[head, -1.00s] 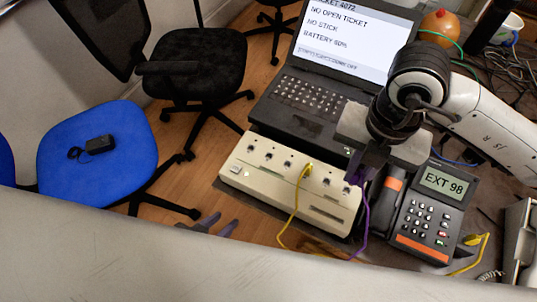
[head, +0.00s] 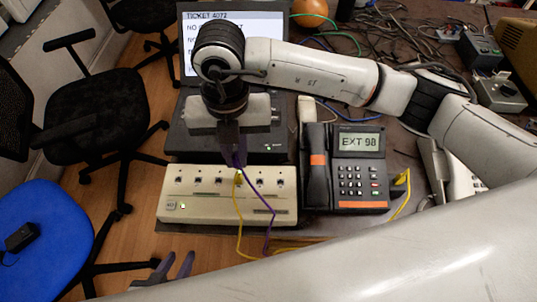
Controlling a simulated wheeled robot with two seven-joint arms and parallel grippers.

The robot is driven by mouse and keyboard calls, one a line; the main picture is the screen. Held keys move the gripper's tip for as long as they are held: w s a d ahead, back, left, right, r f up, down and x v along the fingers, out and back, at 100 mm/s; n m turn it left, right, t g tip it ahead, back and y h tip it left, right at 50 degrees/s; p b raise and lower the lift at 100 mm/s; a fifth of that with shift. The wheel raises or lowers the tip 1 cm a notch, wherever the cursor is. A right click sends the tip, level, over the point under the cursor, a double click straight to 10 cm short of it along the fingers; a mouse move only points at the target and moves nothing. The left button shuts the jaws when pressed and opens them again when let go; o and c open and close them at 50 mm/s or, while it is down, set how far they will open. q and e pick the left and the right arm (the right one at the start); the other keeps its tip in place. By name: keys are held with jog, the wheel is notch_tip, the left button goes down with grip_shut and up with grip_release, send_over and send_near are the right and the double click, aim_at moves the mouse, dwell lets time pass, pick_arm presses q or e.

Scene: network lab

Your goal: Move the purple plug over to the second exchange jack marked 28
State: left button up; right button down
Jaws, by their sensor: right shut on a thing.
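The beige exchange box (head: 190,210) lies in the lower middle of the head view, with a row of several dark jacks along its top. Its jack labels are too small to read, so I cannot tell which is marked 28. My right gripper (head: 233,160) points down at the middle of the row, shut on the purple plug, which its fingers mostly hide. The purple cable (head: 261,201) trails from it over the box front. A yellow plug (head: 239,179) sits in a jack just below the fingertips. My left gripper (head: 177,267) is open and empty, low in front of the box.
A yellow cable (head: 238,222) crosses the box front. Chairs, one blue (head: 45,240), stand at left over open floor.

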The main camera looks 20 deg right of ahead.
jog(key=p, duration=0.1)
send_near(200, 183)
jog(key=shift+m, duration=0.4)
jog(key=shift+w+a+f+b, duration=0.1)
jog(key=shift+w+f+b, duration=0.05)
jog(key=shift+f+b, duration=0.75)
jog(key=shift+w+a+f+b, duration=0.15)
jog(key=shift+f+b, duration=0.4)
jog(key=shift+f, duration=0.7)
jog(key=c, duration=2.3)
grip_release()
grip_shut()
jog(key=shift+f+b, duration=0.9)
jog(key=shift+f, duration=0.05)
